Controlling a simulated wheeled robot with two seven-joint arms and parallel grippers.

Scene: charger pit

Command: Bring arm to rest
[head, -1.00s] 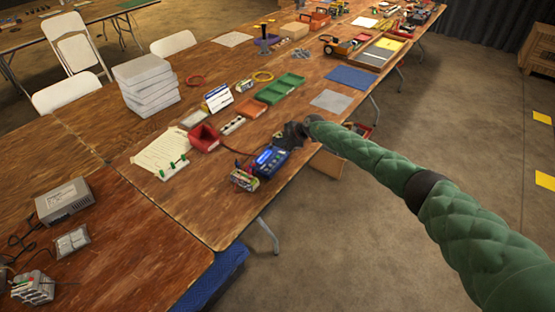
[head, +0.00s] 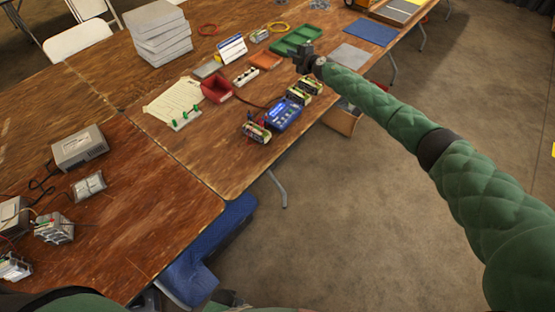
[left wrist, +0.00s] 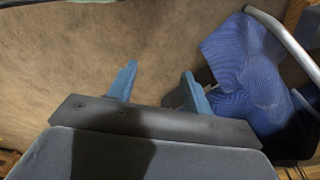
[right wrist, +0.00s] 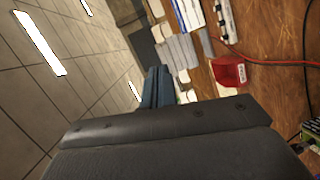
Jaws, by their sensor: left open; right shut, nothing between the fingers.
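My right arm, in a green quilted sleeve, reaches in from the right in the head view. Its gripper (head: 302,56) is above the table near the green tray. In the right wrist view the right gripper (right wrist: 158,82) has its blue fingers together with nothing between them. My left gripper (left wrist: 160,85) shows in the left wrist view, its two blue fingers apart and empty above the floor. In the head view the left gripper is not visible.
A blue charger (head: 284,115) with battery packs stands on the wooden table (head: 170,220). A red bin (head: 217,88), an orange tray (head: 265,61) and a green tray (head: 297,40) lie behind. A blue padded chair (left wrist: 250,65) is near my left gripper.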

